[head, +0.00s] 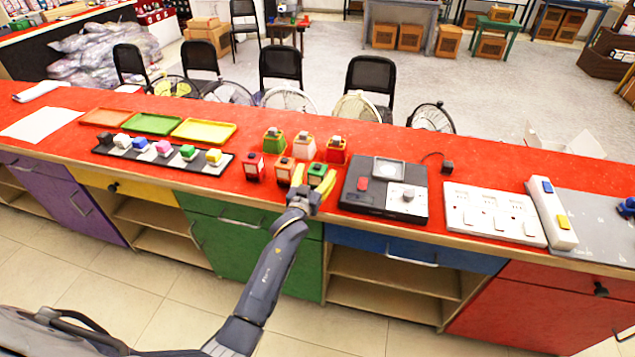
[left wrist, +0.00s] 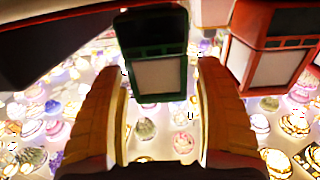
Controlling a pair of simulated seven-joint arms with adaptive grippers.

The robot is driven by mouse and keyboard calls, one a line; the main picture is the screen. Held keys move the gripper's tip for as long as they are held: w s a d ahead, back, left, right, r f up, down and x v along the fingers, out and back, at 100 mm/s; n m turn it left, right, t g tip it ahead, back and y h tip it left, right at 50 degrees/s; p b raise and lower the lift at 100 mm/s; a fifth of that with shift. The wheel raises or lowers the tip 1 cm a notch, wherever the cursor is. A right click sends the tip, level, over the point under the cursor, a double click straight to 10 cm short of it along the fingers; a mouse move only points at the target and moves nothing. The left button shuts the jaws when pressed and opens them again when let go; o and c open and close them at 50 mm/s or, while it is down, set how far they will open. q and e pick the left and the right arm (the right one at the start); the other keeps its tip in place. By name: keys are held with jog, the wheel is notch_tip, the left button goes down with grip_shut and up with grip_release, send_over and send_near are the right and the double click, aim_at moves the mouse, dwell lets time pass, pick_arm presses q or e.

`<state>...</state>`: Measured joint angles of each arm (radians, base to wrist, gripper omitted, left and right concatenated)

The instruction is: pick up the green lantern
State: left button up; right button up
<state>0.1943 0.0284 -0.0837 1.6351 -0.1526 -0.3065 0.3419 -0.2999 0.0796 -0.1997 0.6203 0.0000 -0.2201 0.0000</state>
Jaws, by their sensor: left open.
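A green lantern (head: 317,170) stands in the front row of a lantern cluster on the red counter. My left gripper (head: 313,179) is right at it, its yellow fingers open on either side. In the left wrist view the green lantern (left wrist: 156,62), with a pale panel, sits between the open fingers (left wrist: 160,85); gaps show on both sides. Another green lantern (head: 274,142) stands at the back left of the cluster. My right gripper is not in view.
An orange-red lantern (head: 284,166) stands close left of the gripper; a red lantern (left wrist: 270,50) is close by in the wrist view. A dark device (head: 350,200) lies just right. A black strip of small coloured blocks (head: 125,151) is farther left.

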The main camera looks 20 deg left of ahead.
pick_arm(q)
jog(key=shift+w, duration=0.65)
jog(key=c, duration=1.4)
jog(key=shift+r, duration=0.1)
grip_shut()
